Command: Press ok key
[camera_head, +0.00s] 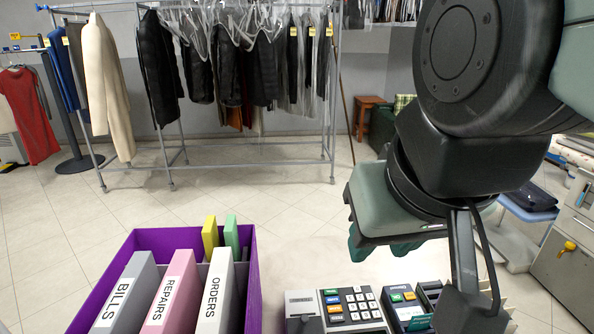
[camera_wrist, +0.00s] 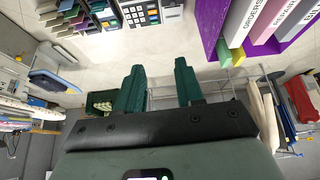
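A cash register (camera_head: 346,310) with a dark keypad, white keys and coloured keys stands at the bottom of the head view. It also shows at the top of the wrist view (camera_wrist: 139,13). Right beside it is a small dark card terminal (camera_head: 408,306) with coloured keys, also in the wrist view (camera_wrist: 104,12). Key labels are too small to read, so I cannot tell which is the ok key. My gripper (camera_wrist: 159,64) has two green fingers apart, with nothing between them. In the head view the gripper (camera_head: 385,247) hangs above and beyond the devices, touching neither.
A purple box (camera_head: 250,280) holding binders stands left of the register. A dark slotted holder (camera_head: 430,292) is right of the terminal, partly behind my arm. Clothes racks (camera_head: 250,165) stand farther back. The air above the register looks free.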

